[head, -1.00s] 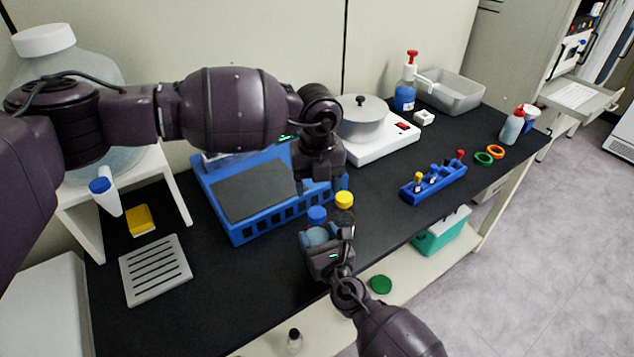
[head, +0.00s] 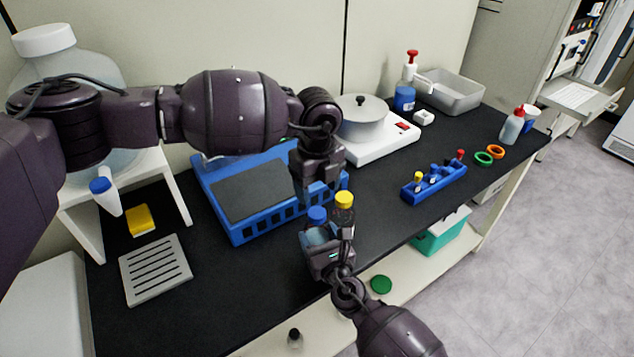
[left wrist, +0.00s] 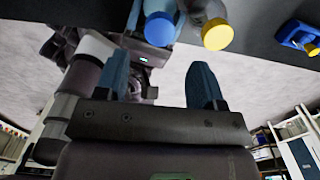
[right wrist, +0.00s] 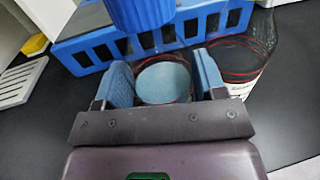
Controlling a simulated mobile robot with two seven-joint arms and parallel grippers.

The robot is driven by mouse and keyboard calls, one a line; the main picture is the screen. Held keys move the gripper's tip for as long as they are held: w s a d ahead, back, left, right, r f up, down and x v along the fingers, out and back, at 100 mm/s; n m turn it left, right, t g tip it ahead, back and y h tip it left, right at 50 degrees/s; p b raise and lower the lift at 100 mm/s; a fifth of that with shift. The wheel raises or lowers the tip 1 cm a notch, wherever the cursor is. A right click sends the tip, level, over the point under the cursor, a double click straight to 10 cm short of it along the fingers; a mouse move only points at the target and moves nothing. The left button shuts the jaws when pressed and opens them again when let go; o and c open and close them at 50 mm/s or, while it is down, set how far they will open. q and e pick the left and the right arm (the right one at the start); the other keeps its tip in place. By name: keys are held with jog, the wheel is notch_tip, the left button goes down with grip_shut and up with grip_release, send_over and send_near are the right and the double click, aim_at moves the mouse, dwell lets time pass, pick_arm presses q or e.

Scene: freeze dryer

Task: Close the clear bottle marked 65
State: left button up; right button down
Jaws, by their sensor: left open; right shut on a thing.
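My right gripper (head: 318,236) is shut on a bottle with pale blue contents (right wrist: 163,82), above the black bench. A blue cap (head: 317,214) shows over this bottle, also in the left wrist view (left wrist: 160,29); I cannot tell whether it is seated. Beside it is a clear, dark-looking bottle (head: 343,218) with a yellow cap (head: 344,199); the cap also shows in the left wrist view (left wrist: 217,35). My left gripper (head: 320,190) is open and empty, just above and behind the blue cap. Its fingers (left wrist: 160,82) hold nothing. No number 65 is legible.
A blue basket-like frame with a grey top (head: 255,190) stands behind the bottles. A white balance with a pot (head: 380,148) is farther back. A blue rack (head: 434,186) is to the right. A grey slotted plate (head: 155,270) lies left. The bench's front edge is close.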

aim_at(317, 212)
pick_arm(q)
jog(key=shift+f, duration=3.7)
jog(key=shift+c, duration=0.4)
